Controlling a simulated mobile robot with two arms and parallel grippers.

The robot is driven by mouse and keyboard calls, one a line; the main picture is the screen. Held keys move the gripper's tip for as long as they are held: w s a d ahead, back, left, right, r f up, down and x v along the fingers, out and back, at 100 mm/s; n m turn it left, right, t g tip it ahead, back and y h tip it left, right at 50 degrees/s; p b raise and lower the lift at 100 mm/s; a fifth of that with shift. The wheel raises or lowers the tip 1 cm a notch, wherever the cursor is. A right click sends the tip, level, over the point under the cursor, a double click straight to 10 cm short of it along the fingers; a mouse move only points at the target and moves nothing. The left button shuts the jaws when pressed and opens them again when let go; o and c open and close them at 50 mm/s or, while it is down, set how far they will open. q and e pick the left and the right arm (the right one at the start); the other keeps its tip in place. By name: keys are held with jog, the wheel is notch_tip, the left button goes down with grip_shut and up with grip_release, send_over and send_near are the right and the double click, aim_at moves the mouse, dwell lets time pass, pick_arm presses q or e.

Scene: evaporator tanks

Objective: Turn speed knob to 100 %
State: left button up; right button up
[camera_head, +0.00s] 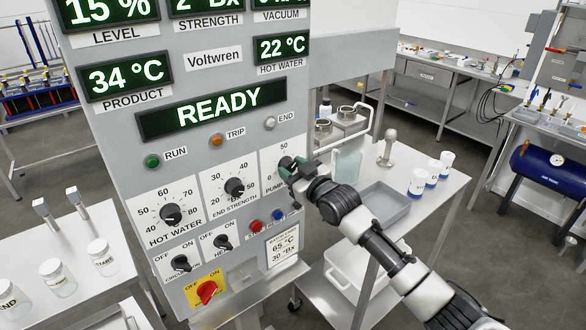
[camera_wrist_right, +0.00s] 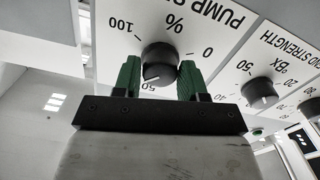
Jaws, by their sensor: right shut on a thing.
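The pump speed knob (camera_wrist_right: 160,62) is black and round. In the right wrist view its dial appears upside down, with 100 at the left, 0 at the right and 50 below. Its white line points roughly at 50. My right gripper (camera_wrist_right: 158,80) has its green fingers on both sides of the knob and is shut on it. In the head view the right gripper (camera_head: 291,171) covers part of the pump speed dial (camera_head: 275,156) and its knob. My left gripper is not in view.
The hot water knob (camera_head: 171,214) and end strength knob (camera_head: 235,187) are left of my gripper on the grey panel. Red (camera_head: 256,226) and blue (camera_head: 278,215) buttons sit just below. The display (camera_head: 212,108) reads READY. A table with a tray (camera_head: 385,204) stands at the right.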

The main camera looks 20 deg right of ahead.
jog(key=m, duration=0.3)
jog(key=shift+m, duration=0.4)
jog(key=m, duration=0.3)
jog(key=shift+m+p, duration=0.3)
jog(key=m, duration=0.3)
jog(key=shift+m, duration=0.3)
jog(key=shift+f+m+p, duration=0.1)
jog(key=shift+m+p, duration=0.45)
jog(key=shift+m, duration=1.15)
jog(key=o, duration=0.9)
